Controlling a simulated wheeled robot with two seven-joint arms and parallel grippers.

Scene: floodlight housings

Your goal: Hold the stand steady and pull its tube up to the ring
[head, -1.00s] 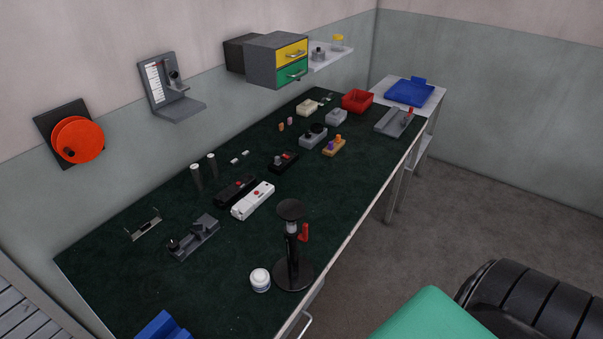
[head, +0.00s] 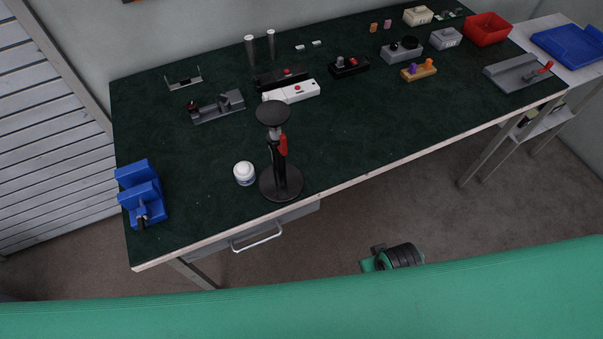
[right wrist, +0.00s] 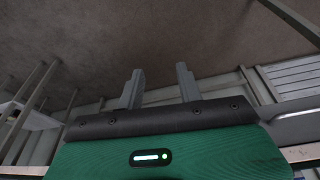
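The stand (head: 281,185) is upright near the table's front edge in the head view, with a round black base. A dark tube (head: 275,146) rises from it, with a short pale grey section under a round dark top plate (head: 273,113). A red lever (head: 283,145) sits on the right side of the column. I cannot make out a ring clearly. My right gripper (right wrist: 160,88) is open and empty in the right wrist view, its two grey fingers apart, with floor and table legs beyond. My left gripper is not in view. Nothing touches the stand.
A white jar (head: 244,174) stands close left of the stand. A blue vise-like block (head: 145,195) is at the table's left end. A white device (head: 291,92) and several small fixtures lie behind. The table (head: 350,155) is bare to the stand's right.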

